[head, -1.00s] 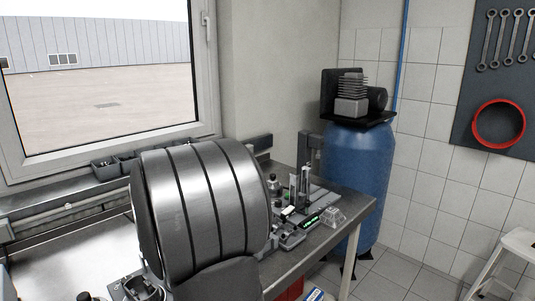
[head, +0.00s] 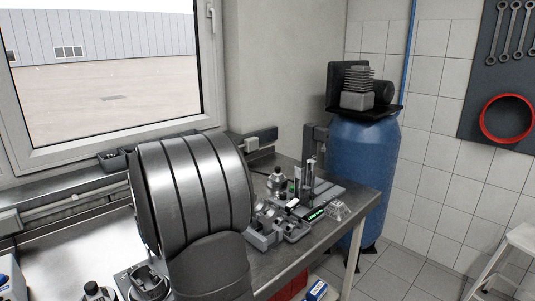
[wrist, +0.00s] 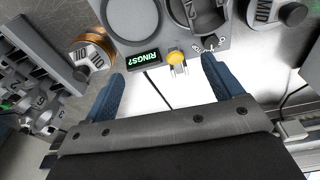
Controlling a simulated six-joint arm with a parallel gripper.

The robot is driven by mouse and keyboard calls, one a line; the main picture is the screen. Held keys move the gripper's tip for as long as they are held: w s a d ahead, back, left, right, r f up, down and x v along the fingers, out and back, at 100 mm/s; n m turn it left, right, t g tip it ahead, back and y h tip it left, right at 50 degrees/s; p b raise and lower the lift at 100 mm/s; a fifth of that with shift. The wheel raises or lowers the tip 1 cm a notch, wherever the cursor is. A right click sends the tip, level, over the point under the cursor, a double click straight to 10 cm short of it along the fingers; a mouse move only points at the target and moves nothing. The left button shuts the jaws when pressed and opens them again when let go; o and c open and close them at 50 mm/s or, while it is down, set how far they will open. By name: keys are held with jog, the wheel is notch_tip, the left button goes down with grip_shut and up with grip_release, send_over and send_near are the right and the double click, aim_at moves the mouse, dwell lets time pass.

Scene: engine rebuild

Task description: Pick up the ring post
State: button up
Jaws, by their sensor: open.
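My gripper (wrist: 163,88) is open and empty in the wrist view, with its two blue fingers apart below the edge of a grey unit. The ring post is not certain to me. A round, copper-edged piece (wrist: 92,52) with lettering lies left of the left finger. A metal piece with a black knob (wrist: 292,13) and lettering, perhaps "MID", is at the upper right, beyond the right finger. Neither is between the fingers. In the head view, a silver piece with a black knob (head: 277,181) stands on the bench. My gripper is hidden there behind my arm.
The grey unit has a green "RINGS?" display (wrist: 139,60) and a yellow button (wrist: 176,57) close to the fingers. A slotted grey block (wrist: 40,75) lies left.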

jog(key=c, duration=0.6)
jog(key=shift+o, duration=0.2)
jog(key=w+d+r+n+t+h, duration=0.1)
jog(key=w+d+r+n+h, duration=0.15)
jog(key=w+n, duration=0.45)
jog(key=w+d+r+n+t+h, duration=0.1)
jog(key=w+d+r+n+h, duration=0.15)
jog(key=n, duration=0.95)
jog(key=shift+y, duration=0.5)
jog(key=x, duration=1.1)
jog(key=shift+w+d, duration=0.15)
jog(key=shift+w, duration=0.1)
jog(key=shift+d+x, duration=0.2)
jog(key=shift+x, duration=1.1)
jog(key=shift+d+x, duration=0.2)
jog(key=shift+x, duration=1.15)
